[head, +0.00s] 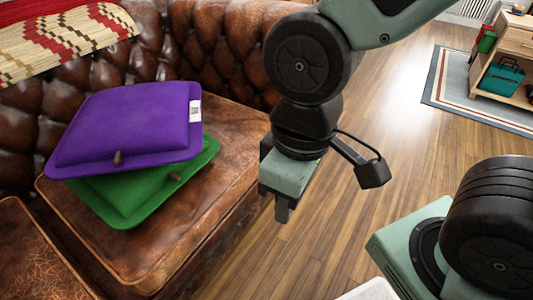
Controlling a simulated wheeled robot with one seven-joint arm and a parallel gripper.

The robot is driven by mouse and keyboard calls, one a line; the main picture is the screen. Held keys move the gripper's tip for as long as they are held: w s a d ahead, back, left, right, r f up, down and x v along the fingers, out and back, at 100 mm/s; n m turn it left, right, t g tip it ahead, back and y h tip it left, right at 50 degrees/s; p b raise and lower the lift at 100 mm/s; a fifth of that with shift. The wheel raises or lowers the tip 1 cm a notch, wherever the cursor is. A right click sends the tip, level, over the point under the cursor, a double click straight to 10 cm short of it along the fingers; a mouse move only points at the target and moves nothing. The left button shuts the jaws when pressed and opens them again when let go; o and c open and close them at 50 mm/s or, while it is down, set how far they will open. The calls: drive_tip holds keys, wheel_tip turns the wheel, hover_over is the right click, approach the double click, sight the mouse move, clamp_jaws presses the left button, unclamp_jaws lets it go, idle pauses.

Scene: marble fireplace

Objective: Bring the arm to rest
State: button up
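My gripper (281,207) hangs down in the middle of the head view, at the end of my green and black arm. It is beside the front right edge of the brown leather sofa (235,117), over the wooden floor. Its fingers are seen small and nearly edge-on, so I cannot tell whether they are open or shut. Nothing is seen hanging from it. A purple cushion (130,120) lies on top of a green cushion (150,205) on the sofa seat, to the left of my gripper and apart from it.
A red and cream patterned throw (65,40) lies over the sofa back. The wooden floor (330,235) is clear to the right of the sofa. A grey rug (455,80) and a wooden shelf (515,45) holding a teal bag (500,77) are at the far right.

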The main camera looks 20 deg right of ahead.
wheel_tip(320, 180, up, 32)
drive_tip(key=p, duration=3.1)
drive_tip(key=shift+f, duration=0.1)
